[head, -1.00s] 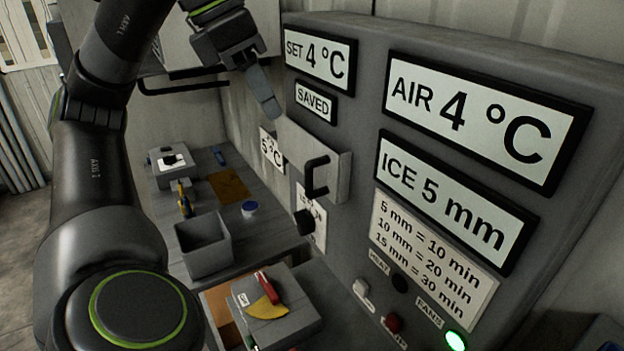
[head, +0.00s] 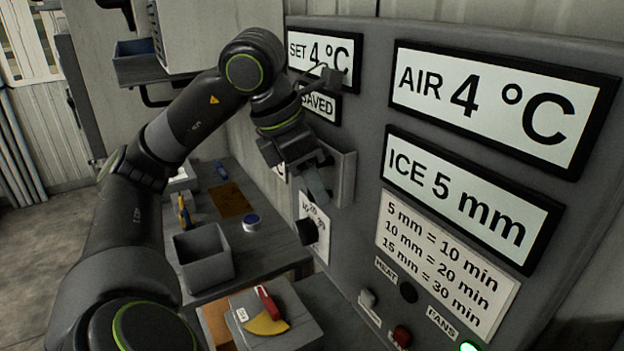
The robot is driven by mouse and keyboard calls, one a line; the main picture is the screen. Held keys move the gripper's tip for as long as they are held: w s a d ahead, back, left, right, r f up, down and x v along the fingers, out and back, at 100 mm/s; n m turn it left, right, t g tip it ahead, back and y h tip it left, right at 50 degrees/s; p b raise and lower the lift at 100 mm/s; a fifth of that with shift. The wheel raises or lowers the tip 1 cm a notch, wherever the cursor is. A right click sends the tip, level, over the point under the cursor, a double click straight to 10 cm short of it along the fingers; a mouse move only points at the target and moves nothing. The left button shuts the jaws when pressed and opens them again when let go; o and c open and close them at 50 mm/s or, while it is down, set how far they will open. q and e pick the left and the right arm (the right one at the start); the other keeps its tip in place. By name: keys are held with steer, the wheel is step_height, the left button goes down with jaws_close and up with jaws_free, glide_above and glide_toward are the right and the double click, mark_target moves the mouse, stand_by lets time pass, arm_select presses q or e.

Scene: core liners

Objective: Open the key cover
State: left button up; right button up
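The grey key cover (head: 346,178) is a small box-like cover on the control panel, below the SAVED sign. My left gripper (head: 316,186) is in front of it and hides most of its face and its black handle. The fingers overlap the spot where the handle was visible. I cannot tell whether they touch or hold the handle, or how far apart they are. The cover looks closed against the panel, but most of it is hidden. My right gripper is not in view.
The grey panel carries SET, AIR and ICE signs (head: 468,205). A black knob (head: 306,231) sits below the cover, with HEAT and FANS controls lower right. A grey bin (head: 204,254) and a box with a red lever (head: 268,304) stand on the bench.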

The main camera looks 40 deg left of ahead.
arm_select(q)
jaws_close()
steer(key=shift+s, duration=0.1)
stand_by(0.4)
